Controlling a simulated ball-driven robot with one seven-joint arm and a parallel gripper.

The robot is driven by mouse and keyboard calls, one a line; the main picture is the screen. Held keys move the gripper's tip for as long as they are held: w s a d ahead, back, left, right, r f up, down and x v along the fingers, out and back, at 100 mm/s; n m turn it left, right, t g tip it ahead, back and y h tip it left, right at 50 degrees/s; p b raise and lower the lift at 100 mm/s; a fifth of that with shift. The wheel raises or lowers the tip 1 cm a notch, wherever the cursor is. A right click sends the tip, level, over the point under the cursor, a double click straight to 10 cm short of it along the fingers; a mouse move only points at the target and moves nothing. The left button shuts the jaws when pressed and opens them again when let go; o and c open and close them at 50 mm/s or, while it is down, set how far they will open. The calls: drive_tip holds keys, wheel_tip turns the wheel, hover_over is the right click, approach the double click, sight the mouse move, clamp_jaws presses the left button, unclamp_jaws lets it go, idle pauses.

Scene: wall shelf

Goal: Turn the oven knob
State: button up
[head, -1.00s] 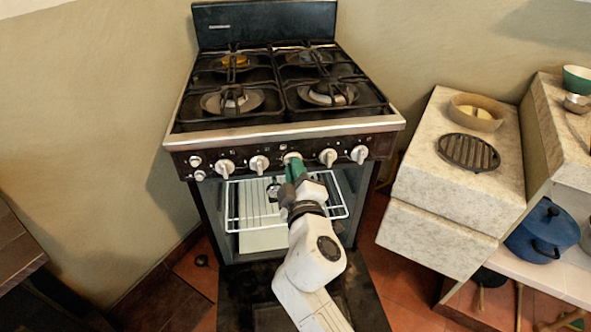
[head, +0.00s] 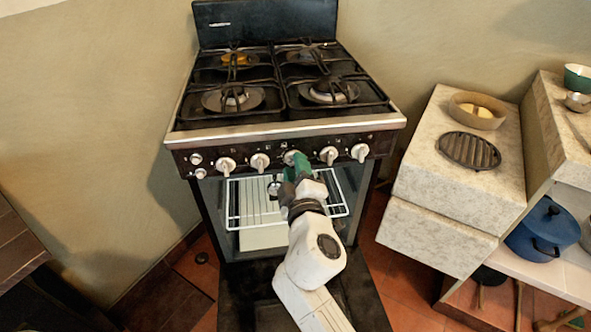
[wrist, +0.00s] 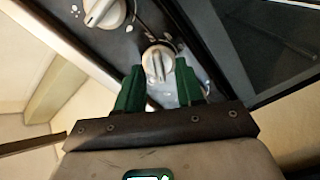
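The stove's front panel carries a row of several white knobs. The middle knob (head: 290,157) is partly hidden by my gripper in the head view. In the wrist view the same knob (wrist: 158,62) shows a raised bar running nearly up and down the picture. My gripper (head: 299,164) has green fingers, which reach up to this knob from the front. In the wrist view the fingers (wrist: 160,68) are spread apart, one at each side of the knob near its lower edge. Whether the fingertips touch it I cannot tell.
The oven door (head: 250,300) hangs open under my arm, and a wire rack (head: 240,205) shows inside. Other knobs (head: 328,156) flank the middle one closely. A stone counter (head: 430,185) with a grill plate (head: 469,151) stands at the right.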

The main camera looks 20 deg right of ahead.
drive_tip(key=v, duration=1)
drive_tip(key=shift+s, duration=0.35)
drive_tip(key=shift+a, duration=0.1)
clamp_jaws()
idle(1.2)
